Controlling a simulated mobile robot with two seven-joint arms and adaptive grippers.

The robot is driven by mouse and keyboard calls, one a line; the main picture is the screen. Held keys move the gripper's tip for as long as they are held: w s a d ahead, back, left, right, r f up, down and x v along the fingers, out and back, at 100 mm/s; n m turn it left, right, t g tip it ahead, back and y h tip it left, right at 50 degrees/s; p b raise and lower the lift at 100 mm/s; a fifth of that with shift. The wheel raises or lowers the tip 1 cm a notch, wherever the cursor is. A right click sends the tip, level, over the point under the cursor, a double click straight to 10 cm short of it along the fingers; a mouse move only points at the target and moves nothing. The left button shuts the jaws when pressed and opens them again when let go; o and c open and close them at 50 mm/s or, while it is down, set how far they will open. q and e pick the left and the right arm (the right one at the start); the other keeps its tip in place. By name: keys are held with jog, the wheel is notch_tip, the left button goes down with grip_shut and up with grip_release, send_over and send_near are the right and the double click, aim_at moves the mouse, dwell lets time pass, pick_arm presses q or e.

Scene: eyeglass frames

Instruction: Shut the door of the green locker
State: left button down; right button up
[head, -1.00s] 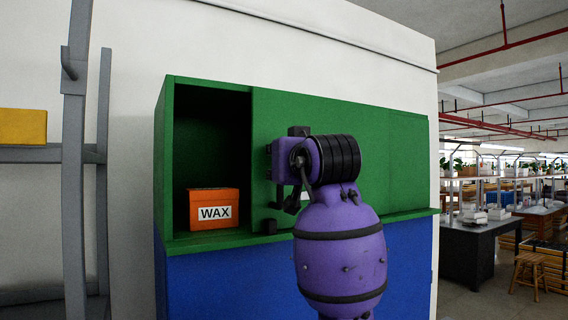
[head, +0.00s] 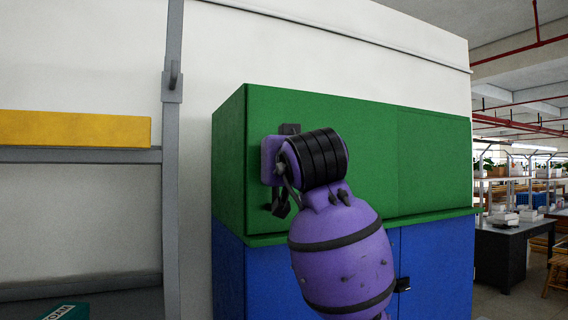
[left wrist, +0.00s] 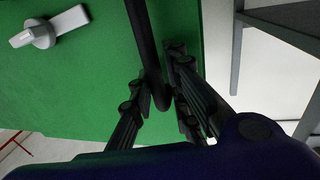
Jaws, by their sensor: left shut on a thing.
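The green locker (head: 229,165) sits above a blue cabinet. Its green sliding door (head: 350,125) covers the left part of the front, with its left edge at the locker's left front corner and no dark opening visible. My left gripper (head: 281,203) is at the door's left part, mostly hidden behind my purple wrist. In the left wrist view, the left gripper (left wrist: 160,92) has its black fingers on either side of a black bar handle (left wrist: 150,45) on the green door and is shut on it. My right gripper is not in view.
A pale turn knob (left wrist: 45,32) is on the green surface. A grey rack (head: 172,150) with a yellow box (head: 75,128) stands to the left. A teal box (head: 66,312) is at lower left. Blue cabinet doors (head: 437,255) are below.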

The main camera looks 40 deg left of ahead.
pick_arm(q)
jog(key=c, duration=1.8)
grip_release()
jog(key=shift+w+d, duration=0.1)
jog(key=shift+o, duration=0.2)
jog(key=v, duration=1.2)
